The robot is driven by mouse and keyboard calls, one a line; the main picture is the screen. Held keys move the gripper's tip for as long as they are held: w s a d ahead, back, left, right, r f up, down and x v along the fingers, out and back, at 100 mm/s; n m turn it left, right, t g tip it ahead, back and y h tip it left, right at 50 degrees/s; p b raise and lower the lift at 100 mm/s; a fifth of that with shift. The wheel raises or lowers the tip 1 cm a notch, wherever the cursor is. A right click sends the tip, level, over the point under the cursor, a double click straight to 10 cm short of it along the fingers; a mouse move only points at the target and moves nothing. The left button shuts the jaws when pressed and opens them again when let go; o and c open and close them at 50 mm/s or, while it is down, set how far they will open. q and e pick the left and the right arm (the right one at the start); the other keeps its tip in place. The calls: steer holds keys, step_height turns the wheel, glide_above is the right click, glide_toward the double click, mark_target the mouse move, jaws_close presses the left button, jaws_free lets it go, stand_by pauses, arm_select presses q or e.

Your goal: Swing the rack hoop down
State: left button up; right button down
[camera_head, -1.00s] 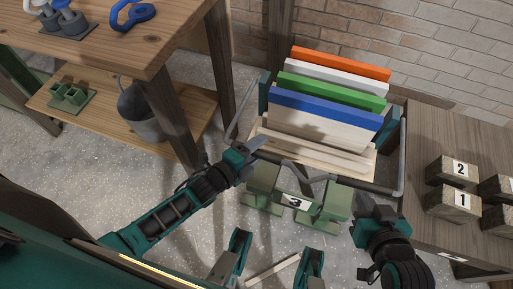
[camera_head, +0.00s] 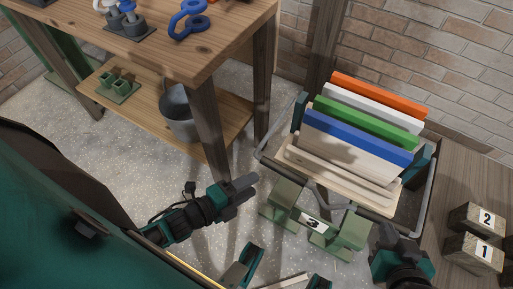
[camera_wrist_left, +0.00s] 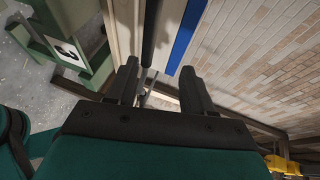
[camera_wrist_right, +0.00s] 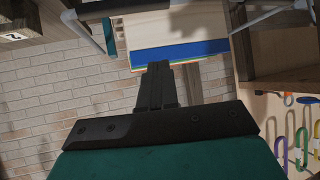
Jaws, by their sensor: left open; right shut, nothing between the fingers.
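The rack (camera_head: 345,165) stands at right of centre in the head view and holds upright boards in orange, white, green and blue. The grey tube hoop (camera_head: 431,185) runs along the rack's sides and low front edge; its exact tilt is hard to tell. My left gripper (camera_head: 247,186) is open and empty, left of the rack's front left corner, apart from the hoop in the picture. In the left wrist view its fingers (camera_wrist_left: 158,85) point toward the rack. My right gripper (camera_head: 387,236) is shut and empty, just in front of the rack's front right corner; its closed fingers show in the right wrist view (camera_wrist_right: 156,85).
A green stand marked 3 (camera_head: 314,222) sits before the rack. A wooden workbench (camera_head: 200,60) with a bucket (camera_head: 180,113) on its lower shelf is at left. Blocks marked 1 and 2 (camera_head: 474,252) are at right. Grey floor is clear between bench and rack.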

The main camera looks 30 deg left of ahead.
mark_target(281, 172)
stand_by(0.5)
arm_select(q)
step_height(281, 172, up, 14)
steer(key=n+g+y+p, duration=0.3)
steer(key=n+p, duration=0.7)
steer(key=n, duration=0.9)
steer(key=shift+y+p, duration=0.35)
steer(key=shift+y, duration=0.35)
arm_select(e)
step_height(281, 172, up, 6)
steer(key=s+d, duration=0.1)
steer(key=d, duration=0.2)
steer(key=shift+s+r+h, duration=0.2)
steer(key=shift+s+h, duration=0.05)
steer(key=shift+h, duration=0.15)
arm_select(q)
steer(key=shift+w+a, duration=0.1)
arm_select(e)
steer(key=shift+f, duration=0.1)
